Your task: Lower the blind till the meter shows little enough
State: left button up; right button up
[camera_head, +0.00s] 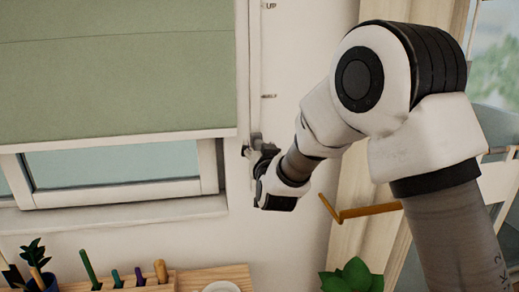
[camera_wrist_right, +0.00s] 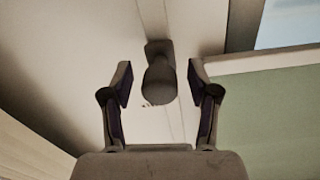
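The green blind (camera_head: 115,85) covers the upper part of the window; a strip of glass shows below its bottom bar. A pale vertical track (camera_head: 243,60) runs down the wall just right of the blind. My right gripper (camera_head: 257,158) is at the track's lower part. In the right wrist view it is open, its fingers (camera_wrist_right: 160,88) on either side of a dark knob (camera_wrist_right: 160,82), with a gap on each side. The knob's contact with the fingers is not seen. No readable meter is in view. My left gripper is not in view.
A wooden desk organiser (camera_head: 185,281) with pens stands below the window, beside a potted plant (camera_head: 38,275). A white round thing (camera_head: 221,287) is cut off at the bottom edge. A green plant (camera_head: 352,276) and curtain (camera_head: 350,220) are at the right.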

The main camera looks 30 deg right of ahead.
jog(key=v, duration=1.2)
